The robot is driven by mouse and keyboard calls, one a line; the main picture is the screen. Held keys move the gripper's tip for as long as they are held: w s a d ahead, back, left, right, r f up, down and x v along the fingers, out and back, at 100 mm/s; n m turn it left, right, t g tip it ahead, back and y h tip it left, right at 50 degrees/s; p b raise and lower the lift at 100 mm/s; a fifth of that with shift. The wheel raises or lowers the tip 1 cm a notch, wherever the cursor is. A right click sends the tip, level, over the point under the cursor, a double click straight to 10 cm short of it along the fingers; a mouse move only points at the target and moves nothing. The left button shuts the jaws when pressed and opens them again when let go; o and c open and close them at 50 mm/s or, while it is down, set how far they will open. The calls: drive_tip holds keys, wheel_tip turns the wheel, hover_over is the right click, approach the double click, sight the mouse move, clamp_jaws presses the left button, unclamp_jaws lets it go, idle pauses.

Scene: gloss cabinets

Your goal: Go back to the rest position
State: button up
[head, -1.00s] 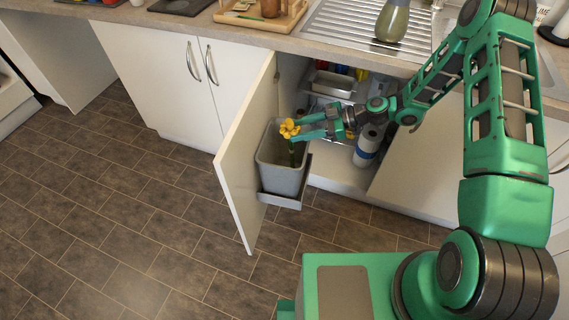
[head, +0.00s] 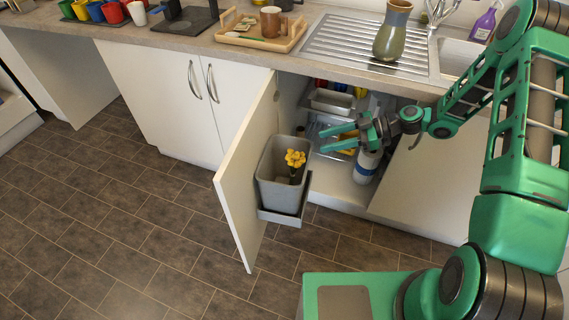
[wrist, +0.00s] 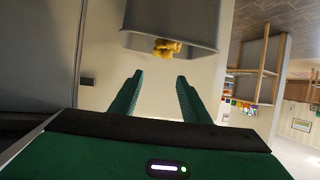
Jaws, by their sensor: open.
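My gripper (head: 338,138) is open and empty in the head view, just right of the grey bin and in front of the open under-sink cabinet. In the wrist view its two green fingers (wrist: 160,97) are spread apart with nothing between them. A yellow flower (head: 295,159) with a dark stem stands inside the grey bin (head: 270,185), apart from the fingers. The wrist view also shows the yellow flower (wrist: 166,47) at the bin's rim (wrist: 205,47).
The open cabinet door (head: 243,175) carries the bin on a bracket. A paper roll (head: 366,166) and a metal tray (head: 331,101) are in the cabinet by my gripper. A vase (head: 392,35) stands on the sink's drainer (head: 335,40). The tiled floor at left is clear.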

drive_tip(key=s+d+r+m+h, duration=0.5)
drive_tip(key=s+d+r+m, duration=0.15)
drive_tip(key=d, duration=0.35)
drive_tip(key=s+d+r+m+h, duration=0.5)
drive_tip(key=s+d+r, duration=0.3)
drive_tip(key=d, duration=0.1)
drive_tip(key=s+d+r+m+h, duration=0.1)
drive_tip(key=s+d+r+m, duration=0.1)
drive_tip(key=s+m, duration=0.2)
drive_tip(key=s+d+r+m+h, duration=0.1)
drive_tip(key=s+d+r+m, duration=0.2)
drive_tip(key=s, duration=0.7)
drive_tip(key=s+d+r+m+h, duration=0.1)
drive_tip(key=s+d+r+m, duration=0.2)
drive_tip(key=s+m, duration=0.2)
drive_tip(key=shift+s+r+g, duration=0.15)
drive_tip(key=shift+s+g, duration=0.15)
drive_tip(key=shift+s, duration=0.9)
drive_tip(key=shift+m, duration=0.25)
